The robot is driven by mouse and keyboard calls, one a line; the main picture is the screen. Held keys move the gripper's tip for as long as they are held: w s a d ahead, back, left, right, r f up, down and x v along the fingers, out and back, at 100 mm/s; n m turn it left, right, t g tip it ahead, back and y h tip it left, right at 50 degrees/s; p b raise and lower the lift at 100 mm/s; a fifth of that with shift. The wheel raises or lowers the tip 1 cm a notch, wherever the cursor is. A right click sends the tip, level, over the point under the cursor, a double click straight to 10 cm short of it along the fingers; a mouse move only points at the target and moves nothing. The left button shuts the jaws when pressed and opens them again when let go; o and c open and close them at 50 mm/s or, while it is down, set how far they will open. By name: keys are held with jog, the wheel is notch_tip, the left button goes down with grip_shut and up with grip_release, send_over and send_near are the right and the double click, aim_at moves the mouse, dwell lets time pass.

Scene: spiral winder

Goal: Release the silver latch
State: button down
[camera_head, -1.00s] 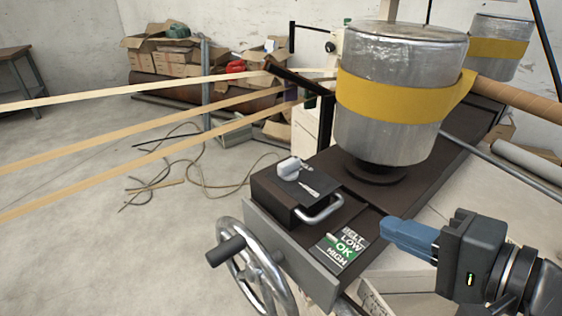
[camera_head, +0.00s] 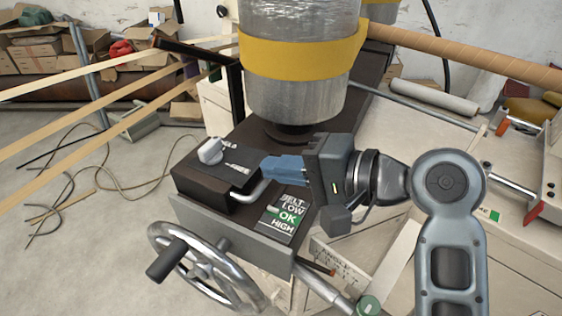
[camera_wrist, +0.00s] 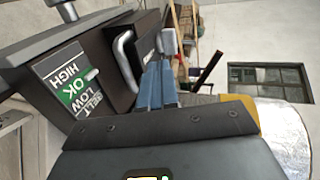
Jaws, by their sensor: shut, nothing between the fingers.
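A silver bent-bar latch (camera_head: 249,196) sits on the right side of the dark box (camera_head: 213,183) on the machine. It also shows in the wrist view as a silver loop (camera_wrist: 121,52). My gripper (camera_head: 265,168) has its blue fingers together, with nothing visible between them. The fingertips are beside the latch at the box's right edge, and the fingers hide part of the bar in the head view. In the wrist view the fingers (camera_wrist: 158,76) lie just right of the loop. I cannot tell whether they touch it.
A white knob (camera_head: 210,151) is on top of the box. A belt gauge plate (camera_head: 282,217) reads LOW, OK, HIGH. A handwheel (camera_head: 205,265) is at the front. A large metal drum with a yellow belt (camera_head: 303,55) stands behind. Stretched strips (camera_head: 100,138) run to the left.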

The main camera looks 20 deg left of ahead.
aim_at(210, 155)
jog(key=x, duration=0.7)
jog(key=r+p+x, duration=0.1)
jog(key=x, duration=0.2)
jog(key=shift+w+a, duration=0.1)
jog(key=shift+a, duration=0.25)
jog(key=shift+m+t, duration=0.3)
jog(key=shift+t, duration=0.1)
